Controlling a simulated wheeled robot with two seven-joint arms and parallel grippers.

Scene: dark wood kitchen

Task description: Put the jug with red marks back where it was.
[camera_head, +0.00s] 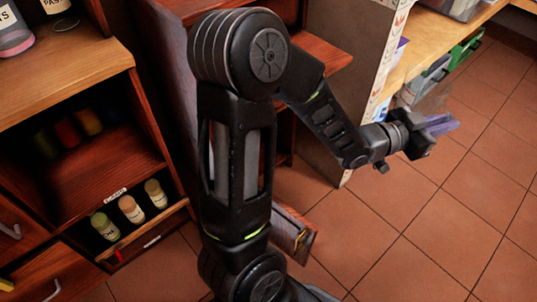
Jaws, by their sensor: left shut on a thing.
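My left arm rises through the middle of the view and bends to the right. My left gripper (438,125) is at its end, over the tiled floor and in front of the wooden counter on the right. It is shut on a clear, see-through thing (430,97), which looks like the jug. Its outline is faint, and I cannot make out red marks on it. My right gripper is not in view.
An open cabinet on the left has a shelf with several small bottles (131,209). Jars (14,32) stand on its top. A wooden counter (432,38) with plastic bins runs along the upper right. The tiled floor (430,240) at lower right is clear.

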